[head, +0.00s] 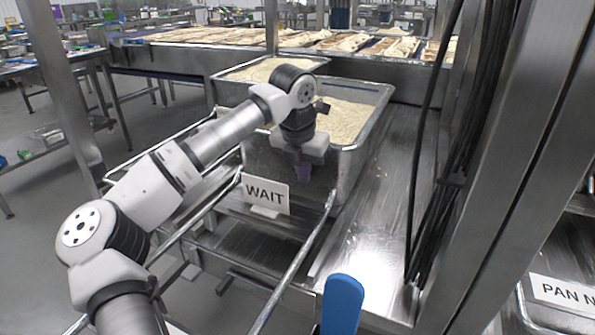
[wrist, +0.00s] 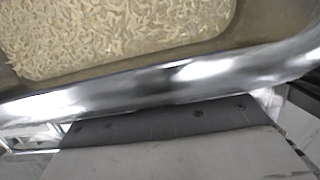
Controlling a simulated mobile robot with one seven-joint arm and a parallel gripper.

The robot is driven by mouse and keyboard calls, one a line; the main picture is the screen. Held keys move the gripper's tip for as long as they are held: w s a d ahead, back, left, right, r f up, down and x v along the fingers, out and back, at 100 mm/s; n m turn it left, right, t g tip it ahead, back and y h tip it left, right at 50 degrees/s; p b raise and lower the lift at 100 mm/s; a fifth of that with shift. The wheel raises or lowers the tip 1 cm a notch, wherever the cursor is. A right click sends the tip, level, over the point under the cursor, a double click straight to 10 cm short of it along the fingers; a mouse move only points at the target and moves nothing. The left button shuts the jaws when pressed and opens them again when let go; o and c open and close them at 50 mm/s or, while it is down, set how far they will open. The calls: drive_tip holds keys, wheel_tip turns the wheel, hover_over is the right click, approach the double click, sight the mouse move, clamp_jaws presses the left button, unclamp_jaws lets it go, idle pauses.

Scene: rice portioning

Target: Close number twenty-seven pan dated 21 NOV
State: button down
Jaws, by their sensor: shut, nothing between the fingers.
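A deep steel pan of rice (head: 352,165) stands in the middle of the head view, uncovered. I see no number or date on it. My gripper (head: 303,174) points down in front of this pan's near wall, shut and empty; I cannot tell whether it touches the wall. In the wrist view a shiny pan rim (wrist: 180,80) crosses the picture, with rice (wrist: 110,35) beyond it. At the right edge of the head view, a sign reading "PAN N" (head: 566,293) is cut off by the frame. Neither "27" nor "21 NOV" is readable.
A white "WAIT" sign (head: 265,194) stands before the pan, below my gripper. A second rice pan (head: 232,94) is behind it. A blue paddle-shaped thing (head: 342,305) rises at the bottom. Steel posts (head: 515,150) and black cables stand right. The steel surface (head: 385,215) right of the pan is clear.

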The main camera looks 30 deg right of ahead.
drive_tip(key=shift+w+d, duration=0.3)
drive_tip(key=shift+d, duration=0.05)
